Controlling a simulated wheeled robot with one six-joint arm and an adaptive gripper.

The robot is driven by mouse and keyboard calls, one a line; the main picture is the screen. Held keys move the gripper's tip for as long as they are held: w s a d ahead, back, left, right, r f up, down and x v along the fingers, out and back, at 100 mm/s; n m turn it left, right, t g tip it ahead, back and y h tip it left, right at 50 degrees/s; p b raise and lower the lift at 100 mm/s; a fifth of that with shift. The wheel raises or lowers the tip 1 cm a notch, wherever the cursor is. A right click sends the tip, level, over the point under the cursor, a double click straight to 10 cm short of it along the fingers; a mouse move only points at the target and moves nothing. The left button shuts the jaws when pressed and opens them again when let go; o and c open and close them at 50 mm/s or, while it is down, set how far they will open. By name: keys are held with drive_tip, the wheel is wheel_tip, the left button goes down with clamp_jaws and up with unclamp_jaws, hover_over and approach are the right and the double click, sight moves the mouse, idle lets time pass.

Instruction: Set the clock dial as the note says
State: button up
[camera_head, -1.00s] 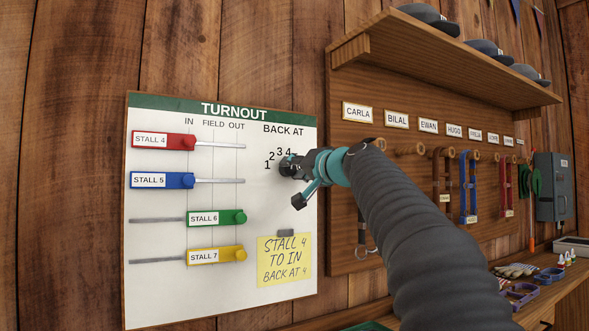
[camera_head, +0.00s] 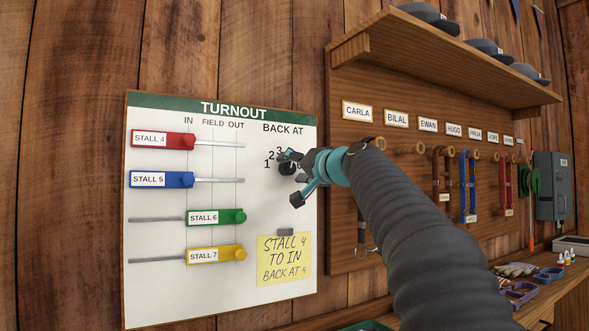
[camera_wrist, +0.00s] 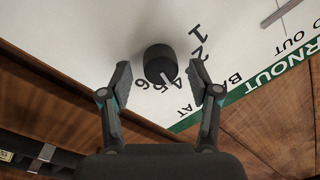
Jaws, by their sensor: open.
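The black dial knob (camera_wrist: 160,63) is on the white board under "BACK AT", ringed by numbers. In the wrist view it stands between the spread fingers of my gripper (camera_wrist: 165,88), with a visible gap on each side. Its pale pointer mark faces the 4 and 5 side; the exact number is hard to tell. The 3 is hidden there by a finger. In the head view my gripper (camera_head: 291,175) partly covers the dial. The yellow note (camera_head: 284,261) reads "STALL 4 TO IN, BACK AT 4"; its last digit is small. The red Stall 4 slider (camera_head: 163,139) sits at IN.
The blue Stall 5 slider (camera_head: 162,180) is at IN; the green Stall 6 (camera_head: 216,217) and yellow Stall 7 (camera_head: 216,255) sliders sit at the right. A wooden tack rack (camera_head: 345,210) with a shelf stands right of the board. A workbench (camera_head: 560,290) is below.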

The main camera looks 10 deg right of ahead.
drive_tip(key=v, duration=1.2)
idle(0.3)
wheel_tip(320, 180, down, 11)
drive_tip(key=w+d+m+g+h, duration=0.1)
drive_tip(key=d+g+h, duration=0.1)
drive_tip(key=g, duration=0.1)
drive_tip(key=s+f+g+h, duration=0.1)
drive_tip(key=s+f+g, duration=0.1)
drive_tip(key=f, duration=0.6)
drive_tip(key=s+a+f+g+h, duration=0.1)
drive_tip(key=s+f+g, duration=0.1)
drive_tip(key=s+f, duration=0.3)
drive_tip(key=s+a+f+g, duration=0.1)
drive_tip(key=s+f, duration=0.3)
drive_tip(key=f, duration=0.6)
drive_tip(key=shift+s+a+f+n+g+h, duration=0.1)
drive_tip(key=shift+s+f+n+g+h, duration=0.2)
drive_tip(key=shift+g+h, duration=0.15)
drive_tip(key=s+a+f+n+g+h, duration=0.1)
drive_tip(key=s+a+f+n, duration=0.3)
drive_tip(key=s+f, duration=1)
drive_tip(key=shift+s+a+f+g+h, duration=0.3)
drive_tip(key=shift+s+g, duration=0.55)
drive_tip(key=shift+s, duration=1.25)
